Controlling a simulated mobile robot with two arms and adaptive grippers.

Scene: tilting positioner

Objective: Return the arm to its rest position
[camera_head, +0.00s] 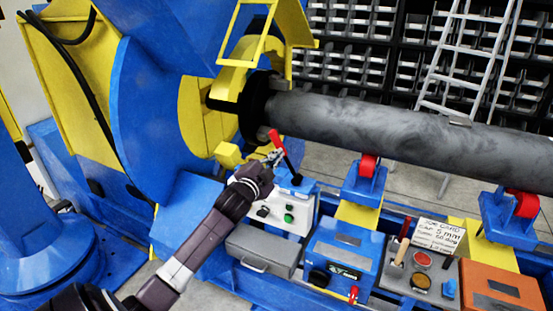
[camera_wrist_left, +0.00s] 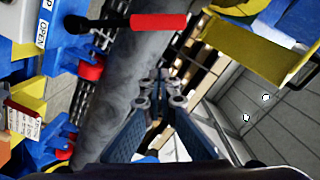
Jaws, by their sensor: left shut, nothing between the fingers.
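My left arm comes in from the lower left in the head view. Its gripper (camera_head: 274,156) is shut and empty, just beside the lever with the red handle (camera_head: 278,139). In the left wrist view the fingers (camera_wrist_left: 157,92) are together with nothing between them, and the red handle (camera_wrist_left: 158,22) lies apart from them near the top edge. Whether the gripper touches the lever's black shaft is hard to tell in the head view. My right gripper does not show.
A long grey pipe (camera_head: 400,125) runs right from the blue and yellow positioner (camera_head: 150,120), above red rollers (camera_head: 367,166). Below the gripper are a white button box (camera_head: 270,215), a grey toolbox (camera_head: 262,250) and a blue machine (camera_head: 342,262). A ladder (camera_head: 465,60) stands behind.

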